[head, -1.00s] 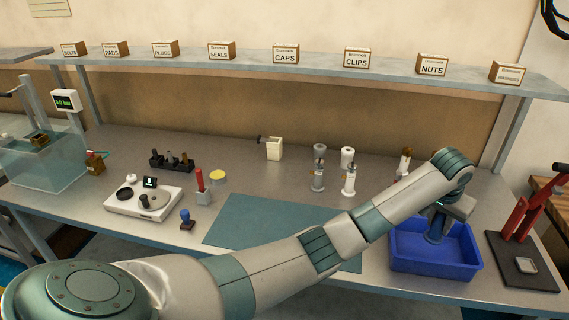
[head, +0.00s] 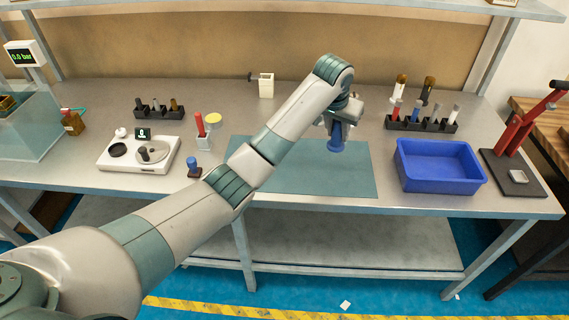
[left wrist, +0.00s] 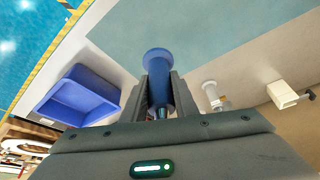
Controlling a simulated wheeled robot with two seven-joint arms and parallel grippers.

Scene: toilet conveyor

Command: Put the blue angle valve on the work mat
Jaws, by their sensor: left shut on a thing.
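The blue angle valve (head: 336,138) hangs below my left gripper (head: 341,117), over the back right part of the work mat. The teal work mat (head: 300,180) lies flat on the bench, partly covered by my left arm. In the left wrist view the blue angle valve (left wrist: 158,68) sits between the two fingers, its round flared end pointing away toward the mat (left wrist: 215,25). My left gripper (left wrist: 160,95) is shut on it. I cannot tell whether the valve's lower end touches the mat. My right gripper is not in view.
An empty-looking blue bin (head: 440,168) stands right of the mat. A dark rack (head: 420,124) with several parts is behind it, and a red press (head: 515,140) at the far right. Left of the mat are a white scale (head: 140,152) and a blue-topped stamp (head: 193,166).

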